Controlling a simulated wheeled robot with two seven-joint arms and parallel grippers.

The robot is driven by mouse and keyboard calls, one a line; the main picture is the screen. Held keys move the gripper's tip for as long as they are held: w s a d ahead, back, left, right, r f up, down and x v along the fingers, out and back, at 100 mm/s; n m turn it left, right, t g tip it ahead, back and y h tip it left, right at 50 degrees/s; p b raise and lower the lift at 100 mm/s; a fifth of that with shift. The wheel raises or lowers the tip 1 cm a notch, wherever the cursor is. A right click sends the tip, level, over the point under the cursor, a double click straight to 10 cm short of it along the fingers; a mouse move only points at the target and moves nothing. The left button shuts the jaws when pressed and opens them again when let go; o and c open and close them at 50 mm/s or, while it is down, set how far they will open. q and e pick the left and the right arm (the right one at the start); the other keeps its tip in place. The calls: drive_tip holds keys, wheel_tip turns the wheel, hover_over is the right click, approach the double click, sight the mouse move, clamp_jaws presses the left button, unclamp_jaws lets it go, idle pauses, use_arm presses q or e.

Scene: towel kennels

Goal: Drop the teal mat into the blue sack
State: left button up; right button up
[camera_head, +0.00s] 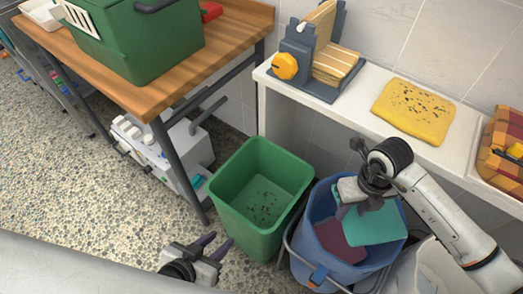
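The teal mat (378,225) is at the mouth of the blue sack (335,266), tilted, with its right part over the far right rim. A maroon cloth (338,242) lies in the sack beside it. My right gripper (353,207) points down over the sack, right at the mat's upper left part. Its fingertips are hidden, so I cannot tell whether it grips the mat. My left gripper (217,245) is low at the front, left of the sack, with its two dark fingers apart and nothing between them.
A green bin (236,218) stands just left of the sack. A white bin (440,266) is at its right. Behind is a white shelf (373,122) with a yellow cloth (413,111). A wooden table (120,91) carries a green crate (150,45).

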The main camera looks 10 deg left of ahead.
drive_tip(key=o, duration=0.3)
drive_tip(key=shift+o, duration=0.2)
wheel_tip(320, 180, up, 10)
drive_tip(key=shift+r, duration=0.15)
drive_tip(key=shift+s, duration=0.1)
idle(0.5)
